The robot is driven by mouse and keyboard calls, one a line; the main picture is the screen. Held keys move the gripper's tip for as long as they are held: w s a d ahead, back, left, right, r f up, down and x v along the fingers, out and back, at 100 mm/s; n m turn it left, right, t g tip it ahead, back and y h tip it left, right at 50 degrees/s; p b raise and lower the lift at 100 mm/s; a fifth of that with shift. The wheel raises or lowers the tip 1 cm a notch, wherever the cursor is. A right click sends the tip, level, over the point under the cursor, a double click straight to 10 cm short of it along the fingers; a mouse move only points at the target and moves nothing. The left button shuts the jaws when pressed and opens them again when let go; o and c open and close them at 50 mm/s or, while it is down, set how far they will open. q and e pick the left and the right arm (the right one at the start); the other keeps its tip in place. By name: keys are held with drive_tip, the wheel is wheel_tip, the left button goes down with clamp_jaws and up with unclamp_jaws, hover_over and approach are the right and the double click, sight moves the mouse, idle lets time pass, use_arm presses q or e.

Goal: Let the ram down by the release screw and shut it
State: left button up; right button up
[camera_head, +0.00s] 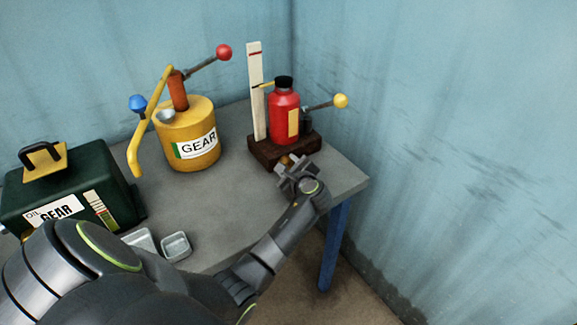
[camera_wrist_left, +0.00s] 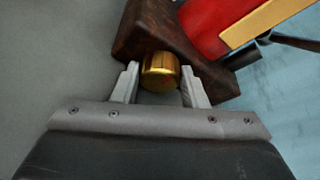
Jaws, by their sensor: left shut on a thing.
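The red jack (camera_head: 284,118) stands upright on a dark brown block (camera_head: 262,152) at the right of the table, with a black cap (camera_head: 284,82) on top. A thin yellow pointer (camera_head: 264,86) reaches from near the cap to a pale upright board (camera_head: 255,95), below its red mark. The brass release screw (camera_wrist_left: 160,72) sticks out of the block's near side. My left gripper (camera_head: 289,168) is at that side, its two fingers on either side of the screw and shut on it. The screw's slot or turn angle cannot be read. My right gripper is out of view.
A yellow GEAR can (camera_head: 186,135) with a red-knobbed lever stands left of the jack. A green GEAR oil box (camera_head: 70,190) and small metal trays (camera_head: 176,246) are farther left. The jack's yellow-knobbed lever (camera_head: 340,101) points right. Blue walls close the corner behind.

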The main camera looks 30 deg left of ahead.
use_arm(q)
drive_tip(key=o, duration=1)
drive_tip(key=shift+f, duration=0.1)
